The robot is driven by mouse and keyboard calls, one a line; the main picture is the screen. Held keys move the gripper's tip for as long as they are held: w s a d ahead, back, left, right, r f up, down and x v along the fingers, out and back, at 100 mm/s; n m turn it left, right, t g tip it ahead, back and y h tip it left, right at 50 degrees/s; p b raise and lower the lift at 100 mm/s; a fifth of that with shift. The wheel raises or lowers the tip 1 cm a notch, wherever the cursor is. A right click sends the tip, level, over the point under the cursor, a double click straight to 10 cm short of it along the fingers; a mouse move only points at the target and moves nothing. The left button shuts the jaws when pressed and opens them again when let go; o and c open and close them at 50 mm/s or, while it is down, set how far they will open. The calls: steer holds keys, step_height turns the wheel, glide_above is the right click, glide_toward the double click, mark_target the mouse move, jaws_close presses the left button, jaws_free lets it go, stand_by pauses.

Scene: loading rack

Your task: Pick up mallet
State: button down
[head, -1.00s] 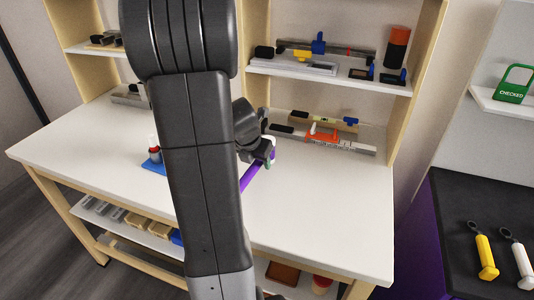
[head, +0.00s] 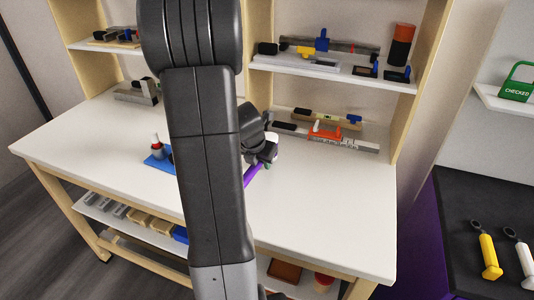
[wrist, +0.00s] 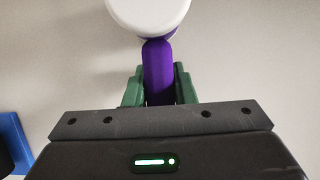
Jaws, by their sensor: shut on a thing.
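The mallet has a purple handle and a white head. In the wrist view its handle (wrist: 158,72) runs between the two green fingers of my gripper (wrist: 159,88), which is shut on it just below the white head (wrist: 148,12). In the head view my gripper (head: 268,160) is over the white workbench top, right of my arm. The purple handle (head: 251,175) shows below it, pointing down and left, partly hidden by my arm. I cannot tell whether the mallet touches the bench.
The white bench top (head: 320,205) is clear to the right. A blue tray (head: 158,160) with a small bottle lies left of my arm. Rulers and an orange tool (head: 325,132) lie at the back. A shelf (head: 340,77) with tools hangs above.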

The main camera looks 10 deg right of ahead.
step_height(320, 180, up, 10)
steer(key=shift+r+p, duration=0.1)
steer(key=shift+p, duration=0.7)
steer(key=c, duration=2)
jaws_free()
jaws_close()
